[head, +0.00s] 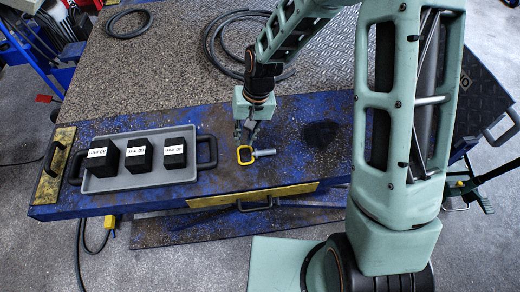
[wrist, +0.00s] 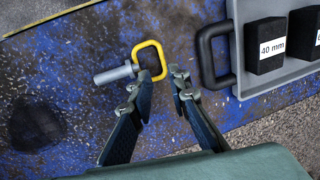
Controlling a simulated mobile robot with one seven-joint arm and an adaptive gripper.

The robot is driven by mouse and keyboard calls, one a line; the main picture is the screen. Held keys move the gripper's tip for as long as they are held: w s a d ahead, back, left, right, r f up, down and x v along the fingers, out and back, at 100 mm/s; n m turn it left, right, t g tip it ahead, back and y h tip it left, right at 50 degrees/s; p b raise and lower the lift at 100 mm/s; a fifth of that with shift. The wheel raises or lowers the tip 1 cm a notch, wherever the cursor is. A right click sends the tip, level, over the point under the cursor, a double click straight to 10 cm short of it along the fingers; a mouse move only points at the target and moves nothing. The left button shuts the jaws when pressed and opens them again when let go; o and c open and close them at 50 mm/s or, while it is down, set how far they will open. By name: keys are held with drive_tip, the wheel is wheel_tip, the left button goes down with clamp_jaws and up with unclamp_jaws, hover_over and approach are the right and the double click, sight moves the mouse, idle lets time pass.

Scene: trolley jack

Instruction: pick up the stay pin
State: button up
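The stay pin (wrist: 113,74) is a short grey cylinder with a yellow loop handle (wrist: 149,60). It lies on the worn blue surface (head: 222,180). In the head view, the yellow loop (head: 245,155) is at the left and the grey shank points right. My gripper (head: 246,136) is just behind the loop in that view, pointing down. In the wrist view, my gripper (wrist: 156,84) is open, with a gap between its fingertips. The loop's near end lies in line with that gap. I cannot tell how high the fingertips are above it.
A grey tray (head: 110,183) with black handles stands left of the pin, holding three black blocks labelled in mm. In the wrist view its handle (wrist: 203,60) is close to my right finger. A yellow strip (head: 215,199) and handle edge the front.

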sight(239, 155)
drive_tip(key=f, duration=0.3)
drive_tip(key=a+f, duration=0.1)
drive_tip(key=f, duration=0.1)
drive_tip(key=a+f, duration=0.1)
drive_tip(key=f, duration=0.2)
drive_tip(key=shift+s+a+f, duration=0.1)
drive_tip(key=shift+f, duration=0.25)
drive_tip(key=shift+c, duration=0.4)
clamp_jaws()
